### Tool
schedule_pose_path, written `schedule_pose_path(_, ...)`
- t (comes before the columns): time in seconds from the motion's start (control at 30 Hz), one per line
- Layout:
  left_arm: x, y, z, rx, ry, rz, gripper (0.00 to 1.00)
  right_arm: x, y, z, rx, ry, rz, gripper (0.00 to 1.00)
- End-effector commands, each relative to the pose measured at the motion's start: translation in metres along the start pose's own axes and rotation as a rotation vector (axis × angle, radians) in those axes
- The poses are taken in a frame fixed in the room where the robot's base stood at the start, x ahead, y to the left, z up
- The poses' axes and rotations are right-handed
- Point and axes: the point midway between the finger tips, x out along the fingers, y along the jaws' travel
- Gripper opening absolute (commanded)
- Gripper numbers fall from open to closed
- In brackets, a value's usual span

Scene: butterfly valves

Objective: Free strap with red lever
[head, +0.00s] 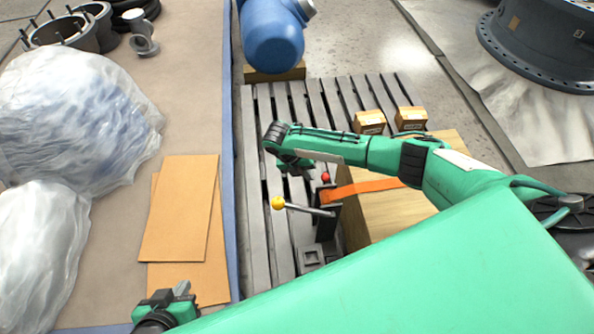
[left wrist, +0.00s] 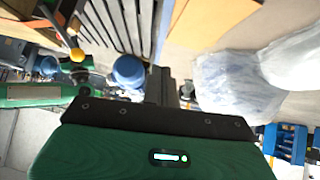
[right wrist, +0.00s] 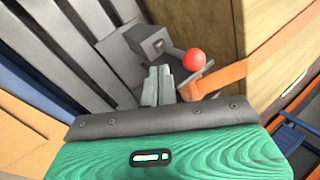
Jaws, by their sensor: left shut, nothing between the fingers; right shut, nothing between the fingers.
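The red ball of the red lever (head: 325,177) shows beside the wooden crate in the head view. In the right wrist view the red ball (right wrist: 195,60) is just right of my right gripper's fingertips. An orange strap (head: 362,188) runs over the crate (head: 400,222) to a dark bracket near the levers. A second lever with a yellow ball (head: 278,203) sticks out left of the bracket. My right gripper (right wrist: 164,72) is shut and empty; I cannot tell whether it touches the red lever. My left gripper (head: 182,290) is shut and empty over the left bench.
The crate stands on a slatted grey pallet (head: 262,235), with two small cardboard boxes (head: 370,122) farther back. A blue rounded part (head: 272,35) is at the back. Cardboard sheets (head: 180,210) and plastic-wrapped bundles (head: 80,115) lie on the left bench.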

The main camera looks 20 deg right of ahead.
Motion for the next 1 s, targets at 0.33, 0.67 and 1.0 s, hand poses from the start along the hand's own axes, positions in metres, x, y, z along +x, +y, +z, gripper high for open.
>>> schedule_pose_path(0.33,0.0,0.0,0.0,0.0,-0.001,-0.001,0.0,0.005,-0.017,0.0,-0.001,0.001,0.0,0.0)
schedule_pose_path(0.67,-0.001,0.0,0.0,-0.001,-0.007,-0.002,0.0,0.004,-0.017,0.001,-0.001,0.003,0.003,0.0)
schedule_pose_path(1.0,-0.028,-0.025,0.011,-0.014,-0.211,-0.07,0.0,0.005,-0.028,0.003,-0.007,0.025,0.075,0.0)
